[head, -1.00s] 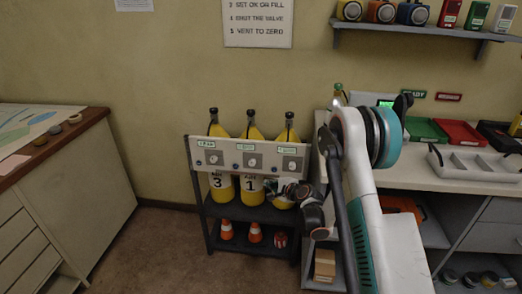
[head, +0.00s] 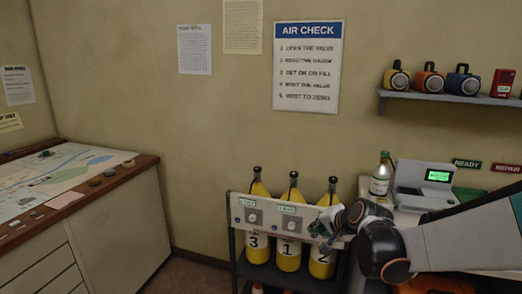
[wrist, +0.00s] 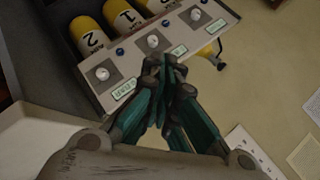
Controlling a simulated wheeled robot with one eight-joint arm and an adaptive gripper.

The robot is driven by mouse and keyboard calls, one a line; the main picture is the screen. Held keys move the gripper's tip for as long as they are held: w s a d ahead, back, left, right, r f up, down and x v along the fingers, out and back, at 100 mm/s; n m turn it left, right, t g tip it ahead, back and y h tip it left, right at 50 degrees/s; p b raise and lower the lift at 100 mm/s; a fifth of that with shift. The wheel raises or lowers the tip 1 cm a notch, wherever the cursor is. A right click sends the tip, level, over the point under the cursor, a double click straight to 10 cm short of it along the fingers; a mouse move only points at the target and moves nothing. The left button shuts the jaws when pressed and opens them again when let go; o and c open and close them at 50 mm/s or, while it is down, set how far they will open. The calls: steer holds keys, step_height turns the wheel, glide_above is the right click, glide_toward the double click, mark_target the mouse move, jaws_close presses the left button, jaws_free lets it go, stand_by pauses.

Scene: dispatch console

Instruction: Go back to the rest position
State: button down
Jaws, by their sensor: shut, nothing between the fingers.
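My gripper (head: 322,228) is shut and empty, in front of the right end of the white gauge panel (head: 265,222). In the wrist view my gripper (wrist: 168,68) has its fingertips together, overlapping the panel's edge; I cannot tell whether they touch it. My arm comes in from the right of the head view. Yellow cylinders marked 3 (head: 257,250), 1 (head: 289,254) and 2 (head: 321,265) stand upright behind the panel. My wrist covers part of the right one. The panel's right-hand knob is hidden in the head view, but several knobs show in the wrist view.
A counter with a map (head: 62,172) stands at the left. At the right, a bottle (head: 381,176) and a device with a green screen (head: 425,186) stand on a worktop behind my arm. A wall shelf (head: 440,97) holds coloured devices. Open floor lies between counter and rack.

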steer(key=s+d+r+n+g+h, duration=0.1)
steer(key=s+n, duration=0.3)
steer(key=s, duration=1.1)
steer(key=s+d+r+n+g+h, duration=0.1)
steer(key=s+n, duration=0.4)
steer(key=s, duration=1.1)
steer(key=shift+s+d+r+g+h, duration=0.15)
steer(key=shift+d+r+g+h, duration=0.25)
steer(key=shift+r+h, duration=0.45)
steer(key=c, duration=2.4)
jaws_free()
steer(key=shift+d+r, duration=0.1)
